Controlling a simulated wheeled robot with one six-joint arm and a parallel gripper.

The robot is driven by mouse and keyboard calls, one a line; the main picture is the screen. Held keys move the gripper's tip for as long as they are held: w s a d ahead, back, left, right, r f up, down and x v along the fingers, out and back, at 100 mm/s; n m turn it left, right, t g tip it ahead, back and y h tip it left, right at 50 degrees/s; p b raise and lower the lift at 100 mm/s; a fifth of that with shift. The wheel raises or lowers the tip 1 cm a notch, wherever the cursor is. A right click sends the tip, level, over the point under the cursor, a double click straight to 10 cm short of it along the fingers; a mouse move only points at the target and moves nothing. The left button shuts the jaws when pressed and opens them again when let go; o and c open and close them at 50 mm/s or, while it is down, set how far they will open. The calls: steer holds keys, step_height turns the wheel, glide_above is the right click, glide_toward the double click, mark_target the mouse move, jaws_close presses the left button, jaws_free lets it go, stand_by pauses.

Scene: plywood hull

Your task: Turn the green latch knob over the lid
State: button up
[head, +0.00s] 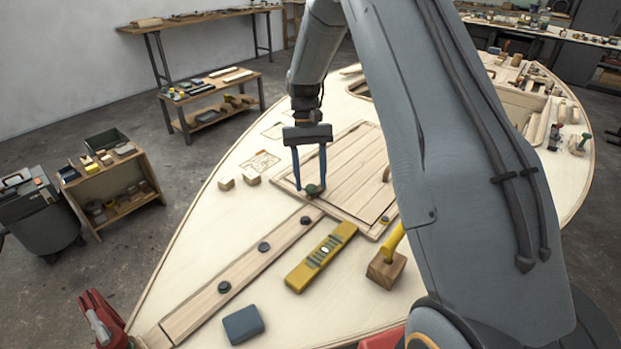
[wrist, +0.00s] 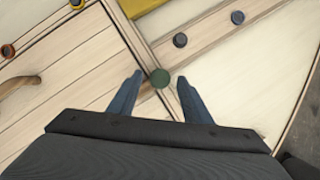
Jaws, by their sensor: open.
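The green latch knob (head: 314,190) sits at the near left corner of the slatted wooden lid (head: 345,165), by its frame edge. My gripper (head: 310,188) points down at it with two blue fingers, apart. In the wrist view the round green knob (wrist: 160,78) lies between the open fingertips of my gripper (wrist: 159,76), with a gap visible on each side. I cannot tell the exact height of the fingertips. The slatted lid (wrist: 70,85) fills the left of the wrist view. The far right part of the lid is hidden behind my arm in the head view.
A wooden strip with dark knobs (head: 240,275) runs toward the near left. Two small wood blocks (head: 251,179) sit left of the lid. Bare hull surface lies around them.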

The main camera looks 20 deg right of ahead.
steer(key=shift+r, duration=0.1)
steer(key=b+v, duration=0.2)
steer(key=v, duration=0.5)
steer(key=shift+w+r, duration=0.2)
steer(key=shift+r, duration=0.05)
steer(key=s+f+n+t, duration=0.1)
steer(key=s+t, duration=0.4)
steer(key=s, duration=2.1)
steer(key=shift+a+f, duration=0.3)
steer(key=shift+f, duration=0.3)
